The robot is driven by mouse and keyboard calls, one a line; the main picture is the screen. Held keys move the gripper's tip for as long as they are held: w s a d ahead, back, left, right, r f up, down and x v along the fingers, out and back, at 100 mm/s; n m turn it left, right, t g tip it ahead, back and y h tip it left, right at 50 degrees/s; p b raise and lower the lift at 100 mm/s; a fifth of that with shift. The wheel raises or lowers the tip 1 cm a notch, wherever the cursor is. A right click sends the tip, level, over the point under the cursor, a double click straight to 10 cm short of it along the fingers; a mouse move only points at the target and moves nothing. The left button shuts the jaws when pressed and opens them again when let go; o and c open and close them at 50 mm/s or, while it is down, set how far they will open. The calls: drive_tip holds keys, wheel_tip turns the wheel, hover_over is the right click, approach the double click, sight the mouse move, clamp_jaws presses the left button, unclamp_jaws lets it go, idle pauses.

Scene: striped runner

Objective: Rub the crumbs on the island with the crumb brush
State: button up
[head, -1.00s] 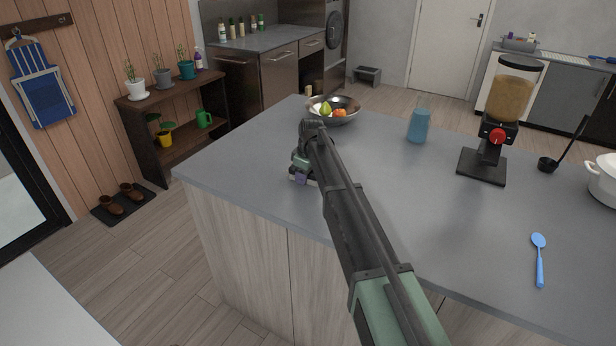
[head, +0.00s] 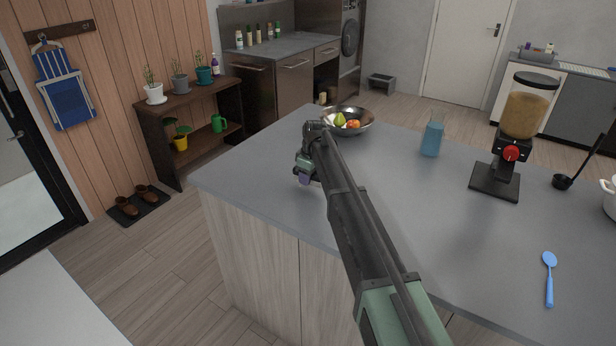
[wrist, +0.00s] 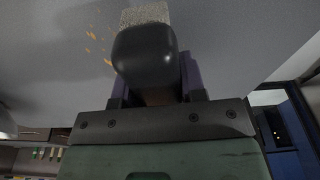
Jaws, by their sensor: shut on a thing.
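The island (head: 460,235) has a grey top. My gripper (head: 305,179) is low over its far-left part, near the left edge. In the wrist view my gripper (wrist: 155,85) is shut on the crumb brush (wrist: 145,52), which has a rounded dark handle and a pale, speckled bristle end at the top of the picture. Several small orange-yellow crumbs (wrist: 96,40) lie on the grey top just left of the brush. Whether the bristles touch the top I cannot tell. In the head view my arm hides the brush and crumbs.
A metal fruit bowl (head: 362,130) stands just beyond my gripper. A blue cup (head: 432,139), a dispenser with a red knob (head: 511,153), a black ladle (head: 563,182), a white pot (head: 609,198) and a blue spoon (head: 549,278) are further right. The island's middle is clear.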

drive_tip(key=shift+r+p, duration=0.95)
drive_tip(key=shift+r, duration=0.5)
wheel_tip(320, 180, up, 3)
drive_tip(key=p, duration=0.3)
drive_tip(key=shift+r, duration=0.2)
drive_tip(key=shift+f, duration=0.2)
drive_tip(key=shift+d, duration=0.1)
